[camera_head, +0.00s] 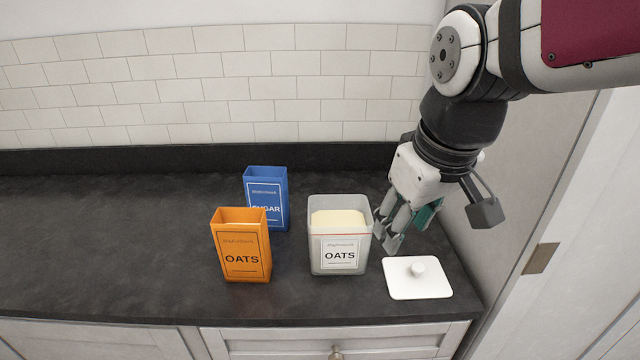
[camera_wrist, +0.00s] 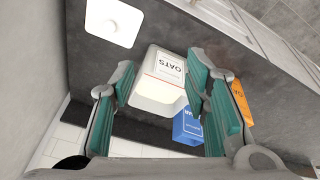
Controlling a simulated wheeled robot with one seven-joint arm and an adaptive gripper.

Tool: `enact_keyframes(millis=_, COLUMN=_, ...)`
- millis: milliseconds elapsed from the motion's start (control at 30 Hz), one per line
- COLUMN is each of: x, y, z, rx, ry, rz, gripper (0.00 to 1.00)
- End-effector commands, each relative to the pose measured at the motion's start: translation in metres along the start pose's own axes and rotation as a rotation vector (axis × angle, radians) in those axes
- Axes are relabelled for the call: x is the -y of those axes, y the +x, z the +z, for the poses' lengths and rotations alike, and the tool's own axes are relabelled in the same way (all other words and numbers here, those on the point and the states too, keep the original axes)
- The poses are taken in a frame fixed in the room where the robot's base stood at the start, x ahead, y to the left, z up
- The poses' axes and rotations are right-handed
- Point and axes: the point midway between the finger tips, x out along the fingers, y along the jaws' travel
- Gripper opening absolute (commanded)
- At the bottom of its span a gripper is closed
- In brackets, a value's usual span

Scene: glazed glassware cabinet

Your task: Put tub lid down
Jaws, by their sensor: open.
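The white square tub lid (camera_head: 417,280) lies flat on the dark counter with its round knob up, to the right of the tub and near the front edge. It also shows in the wrist view (camera_wrist: 114,24). The clear tub labelled OATS (camera_head: 339,262) stands upright and uncovered, with pale contents up near its rim. My gripper (camera_head: 392,240) is open and empty, just right of the tub and behind the lid, apart from the lid. In the wrist view its green-padded fingers (camera_wrist: 160,95) are spread, with the tub beyond them.
An orange OATS box (camera_head: 241,252), open at the top, stands left of the tub. A blue SUGAR box (camera_head: 267,200) stands behind it. The counter's left side (camera_head: 100,230) is clear. A side wall or panel (camera_head: 470,235) is close on the right.

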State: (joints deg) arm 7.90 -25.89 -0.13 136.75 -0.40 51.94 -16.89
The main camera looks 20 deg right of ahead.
Motion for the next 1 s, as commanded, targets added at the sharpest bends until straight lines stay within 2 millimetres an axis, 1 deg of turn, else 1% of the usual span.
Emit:
enact_keyframes(millis=33, x=0.011, y=-0.009, z=0.01, rx=-0.035, ry=0.023, rz=0.0, gripper=0.42)
enact_keyframes(millis=100, x=0.023, y=-0.016, z=0.022, rx=-0.067, ry=0.065, rz=-0.005, gripper=0.42)
enact_keyframes(millis=200, x=0.034, y=-0.023, z=0.036, rx=-0.104, ry=0.113, rz=-0.013, gripper=0.42)
enact_keyframes(millis=333, x=0.042, y=-0.026, z=0.047, rx=-0.131, ry=0.152, rz=-0.022, gripper=0.42)
enact_keyframes(millis=467, x=0.044, y=-0.027, z=0.05, rx=-0.137, ry=0.165, rz=-0.026, gripper=0.42)
enact_keyframes(millis=1000, x=0.044, y=-0.027, z=0.049, rx=-0.137, ry=0.164, rz=-0.025, gripper=0.42)
